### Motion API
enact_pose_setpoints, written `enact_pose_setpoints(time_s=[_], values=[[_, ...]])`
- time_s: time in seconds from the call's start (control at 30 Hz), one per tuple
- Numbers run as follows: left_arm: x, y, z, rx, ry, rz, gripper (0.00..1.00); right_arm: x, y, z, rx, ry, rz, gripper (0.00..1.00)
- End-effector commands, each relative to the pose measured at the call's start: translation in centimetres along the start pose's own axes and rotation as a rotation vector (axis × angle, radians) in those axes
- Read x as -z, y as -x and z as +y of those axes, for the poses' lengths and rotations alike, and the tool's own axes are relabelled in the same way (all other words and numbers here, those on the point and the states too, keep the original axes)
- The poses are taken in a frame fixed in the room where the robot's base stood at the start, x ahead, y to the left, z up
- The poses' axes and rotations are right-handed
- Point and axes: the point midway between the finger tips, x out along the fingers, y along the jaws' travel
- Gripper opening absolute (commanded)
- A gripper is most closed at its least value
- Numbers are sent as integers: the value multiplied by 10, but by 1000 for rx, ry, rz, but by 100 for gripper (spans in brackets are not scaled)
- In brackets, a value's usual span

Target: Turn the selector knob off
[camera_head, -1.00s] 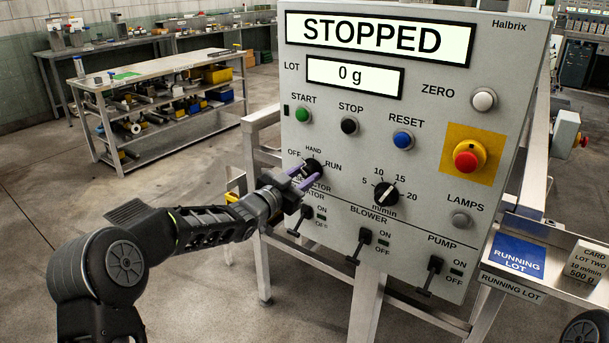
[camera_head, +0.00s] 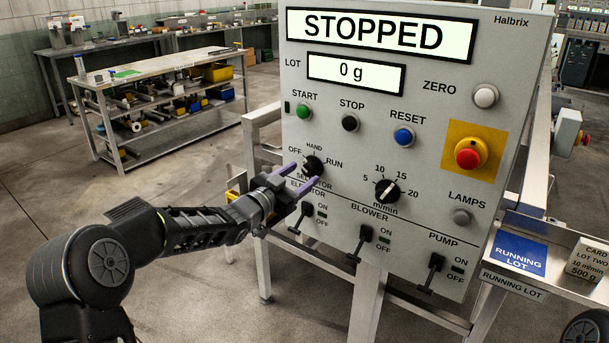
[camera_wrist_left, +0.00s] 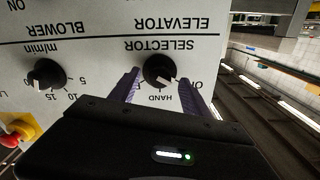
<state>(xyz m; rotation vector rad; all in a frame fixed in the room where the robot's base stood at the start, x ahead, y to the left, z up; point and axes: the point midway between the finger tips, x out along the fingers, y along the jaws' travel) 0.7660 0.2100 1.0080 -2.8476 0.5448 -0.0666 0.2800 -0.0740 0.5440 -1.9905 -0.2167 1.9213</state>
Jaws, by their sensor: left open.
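The selector knob (camera_head: 313,165) is black and round, at the lower left of the grey control panel (camera_head: 440,120), with OFF, HAND and RUN around it. In the left wrist view the panel is upside down; the knob (camera_wrist_left: 158,69) has a white pointer mark at its lower right, on the side between HAND and OFF. My left gripper (camera_head: 306,174) is open, its purple fingertips near the knob's lower left in the head view. In the left wrist view the fingers (camera_wrist_left: 160,88) appear on either side of the knob; I cannot tell whether they touch it. My right gripper is out of view.
The speed dial (camera_head: 387,192) is right of the selector. The elevator switch (camera_head: 305,212) lies just below my gripper, with the blower switch (camera_head: 363,240) to its right. A red emergency button (camera_head: 468,154) is farther right. The display (camera_head: 377,34) reads STOPPED.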

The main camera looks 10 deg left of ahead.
Motion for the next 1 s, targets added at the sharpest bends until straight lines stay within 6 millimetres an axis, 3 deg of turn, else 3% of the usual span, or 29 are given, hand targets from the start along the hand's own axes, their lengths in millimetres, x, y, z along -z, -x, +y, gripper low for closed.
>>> enact_pose_setpoints(time_s=[0.3, 0.77, 0.87, 1.0], values=[[-1, 49, 0, 1, 0, -1, 55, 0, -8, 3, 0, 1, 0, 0], [-4, 54, -1, 6, -1, -12, 55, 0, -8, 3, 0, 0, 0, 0], [-19, 57, -2, 32, 45, -54, 55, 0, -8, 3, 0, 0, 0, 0], [-73, 68, 16, 65, 176, -174, 55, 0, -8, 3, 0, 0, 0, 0]])
